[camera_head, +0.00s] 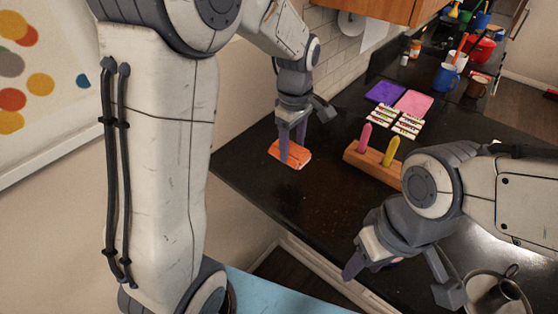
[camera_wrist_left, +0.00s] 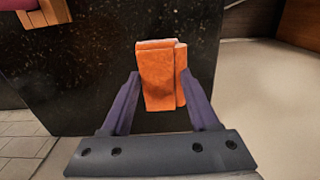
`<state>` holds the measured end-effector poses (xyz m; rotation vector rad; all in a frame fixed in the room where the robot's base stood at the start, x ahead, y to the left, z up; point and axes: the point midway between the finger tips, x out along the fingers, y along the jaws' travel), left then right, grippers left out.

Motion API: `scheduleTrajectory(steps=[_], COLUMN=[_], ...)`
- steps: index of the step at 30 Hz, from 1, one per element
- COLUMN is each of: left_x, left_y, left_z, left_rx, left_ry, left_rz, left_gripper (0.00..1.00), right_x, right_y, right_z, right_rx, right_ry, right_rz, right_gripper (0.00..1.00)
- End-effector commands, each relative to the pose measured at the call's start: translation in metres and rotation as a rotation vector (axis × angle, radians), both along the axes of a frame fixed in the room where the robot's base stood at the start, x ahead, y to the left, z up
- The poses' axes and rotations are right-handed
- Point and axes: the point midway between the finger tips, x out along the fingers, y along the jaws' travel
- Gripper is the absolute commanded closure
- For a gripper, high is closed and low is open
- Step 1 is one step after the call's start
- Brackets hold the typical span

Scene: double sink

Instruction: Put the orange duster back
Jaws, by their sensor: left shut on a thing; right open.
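The orange duster (camera_head: 290,154) is a folded-looking orange piece with pale edges at the left part of the dark counter. My left gripper (camera_head: 292,143) points down and is shut on it. In the left wrist view the duster (camera_wrist_left: 158,76) sits between the two purple fingers (camera_wrist_left: 165,95). I cannot tell if it touches the counter. A wooden holder (camera_head: 376,168) stands to its right, with a pink upright piece (camera_head: 365,137) and a yellow one (camera_head: 391,150) in it. My right gripper (camera_head: 400,280) is open and empty at the lower right.
Purple (camera_head: 385,92) and pink (camera_head: 414,103) squares and several small labelled packets (camera_head: 396,122) lie behind the holder. A blue mug (camera_head: 445,76) and brown mug (camera_head: 477,87) stand farther back. A pan with a cup (camera_head: 497,290) is at lower right. Counter between duster and holder is clear.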

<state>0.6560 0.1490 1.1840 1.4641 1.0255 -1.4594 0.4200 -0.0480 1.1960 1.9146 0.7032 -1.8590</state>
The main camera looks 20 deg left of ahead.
Motion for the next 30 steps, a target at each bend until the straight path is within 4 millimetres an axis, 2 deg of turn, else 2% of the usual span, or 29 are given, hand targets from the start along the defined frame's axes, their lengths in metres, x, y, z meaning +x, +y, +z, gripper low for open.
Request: scheduleTrajectory(steps=[1, 3, 9, 13, 21, 30], left_x=[-0.002, -0.001, -0.001, -0.002, -0.002, -0.001], left_y=[0.013, 0.028, 0.053, 0.056, 0.055, 0.055], left_z=[-0.004, -0.013, -0.03, -0.039, -0.072, -0.075], left_rx=[0.001, 0.0, 0.0, 0.0, 0.0, 0.0], left_ry=[0.007, 0.005, 0.002, 0.005, 0.003, 0.0], left_rz=[0.007, 0.006, 0.002, 0.0, -0.001, 0.0], left_gripper=[0.91, 0.91, 0.91, 0.91, 0.91, 0.91], right_x=[0.0, 0.0, 0.0, 0.0, 0.0, 0.0], right_y=[0.0, 0.0, 0.0, 0.001, 0.001, 0.001], right_z=[0.008, 0.013, 0.019, 0.023, 0.035, 0.033], right_rx=[0.0, 0.0, 0.0, 0.0, 0.0, 0.0], right_ry=[0.0, 0.0, 0.0, -0.001, -0.001, -0.001], right_rz=[0.002, 0.003, 0.005, 0.006, 0.008, 0.008], right_gripper=[0.5, 0.5, 0.5, 0.5, 0.5, 0.5])
